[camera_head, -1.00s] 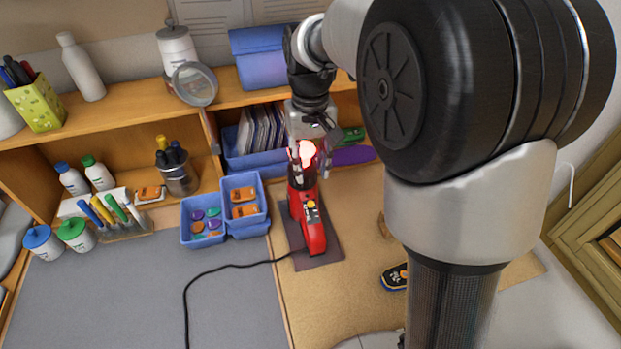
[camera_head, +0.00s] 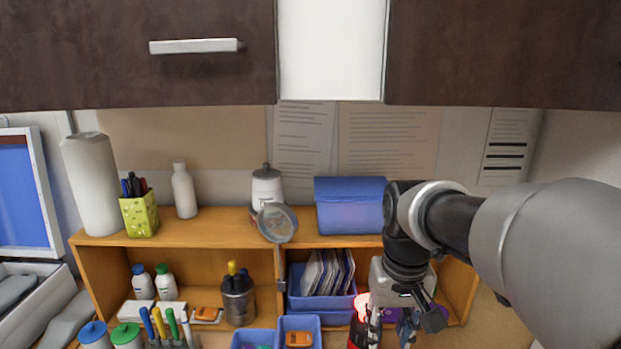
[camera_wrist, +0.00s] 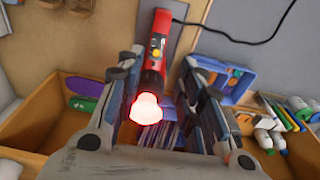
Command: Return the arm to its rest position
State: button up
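My gripper (camera_head: 392,328) hangs in front of the shelf at the lower right of the head view, its fingertips near the bottom edge. In the wrist view my gripper (camera_wrist: 162,62) is open, with a wide gap and nothing held between its fingers. A red heating tool (camera_wrist: 155,40) with a glowing tip (camera_wrist: 147,108) shows between the fingers in the wrist view, apparently beyond them. In the head view only its glowing tip (camera_head: 362,305) and a bit of red body show, partly cut off by the frame.
A wooden shelf (camera_head: 190,240) stands behind my gripper, with a blue bin (camera_head: 322,302) of upright sheets close by. A blue box (camera_head: 350,205) and a lidded jar (camera_head: 266,190) stand on top. Dark cabinets (camera_head: 500,55) hang above.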

jog(key=s+t, duration=0.3)
jog(key=s, duration=1.5)
jog(key=shift+f+t, duration=0.3)
jog(key=shift+d, duration=0.1)
dwell(0.5)
